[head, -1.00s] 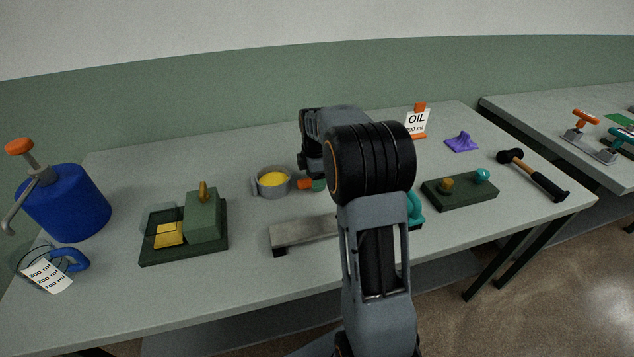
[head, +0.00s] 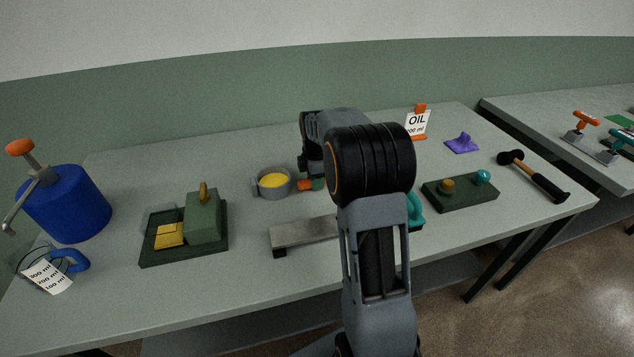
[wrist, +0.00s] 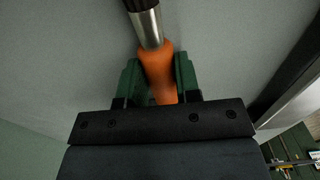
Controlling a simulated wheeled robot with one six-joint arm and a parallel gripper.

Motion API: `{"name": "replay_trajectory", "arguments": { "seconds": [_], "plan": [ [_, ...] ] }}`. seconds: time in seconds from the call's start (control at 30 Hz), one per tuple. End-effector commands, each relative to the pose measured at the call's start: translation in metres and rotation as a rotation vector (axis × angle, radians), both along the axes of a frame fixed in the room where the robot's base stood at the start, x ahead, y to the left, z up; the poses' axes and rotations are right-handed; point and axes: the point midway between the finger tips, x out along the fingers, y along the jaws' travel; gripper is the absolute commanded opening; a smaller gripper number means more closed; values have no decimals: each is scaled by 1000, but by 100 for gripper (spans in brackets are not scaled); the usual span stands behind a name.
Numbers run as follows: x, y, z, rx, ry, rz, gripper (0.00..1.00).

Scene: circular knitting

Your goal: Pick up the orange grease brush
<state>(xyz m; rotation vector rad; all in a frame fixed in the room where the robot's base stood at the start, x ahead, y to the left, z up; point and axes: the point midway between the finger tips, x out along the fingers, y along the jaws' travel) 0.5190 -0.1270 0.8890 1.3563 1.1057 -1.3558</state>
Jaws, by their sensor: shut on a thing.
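The orange grease brush (wrist: 157,68) shows in the wrist view with its orange handle between the two green fingers of my gripper (wrist: 158,82). My gripper is shut on the handle. A metal ferrule and dark bristles extend from the handle toward the top of that view. In the head view a small orange piece of the brush (head: 305,185) shows beside the tin of yellow grease (head: 273,182). My arm hides most of the gripper and brush there. I cannot tell whether the brush touches the table.
A grey metal bar (head: 300,233) lies in front of the tin. A dark green block fixture (head: 203,218) and a blue oil can (head: 66,204) stand at left. A green pegged board (head: 462,193), purple cloth (head: 462,143) and hammer (head: 535,177) lie at right.

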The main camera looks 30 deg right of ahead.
Motion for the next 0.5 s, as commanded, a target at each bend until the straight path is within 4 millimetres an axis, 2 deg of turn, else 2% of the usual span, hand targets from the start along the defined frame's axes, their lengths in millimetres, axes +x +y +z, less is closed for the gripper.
{"name": "replay_trajectory", "arguments": {
  "seconds": [0.27,0.47,0.5],
  "plan": [
    [0,0,8,0,-1,0,7],
    [0,0,35,-1,-3,2,7],
    [-7,-1,41,0,-2,1,7]
  ]
}}
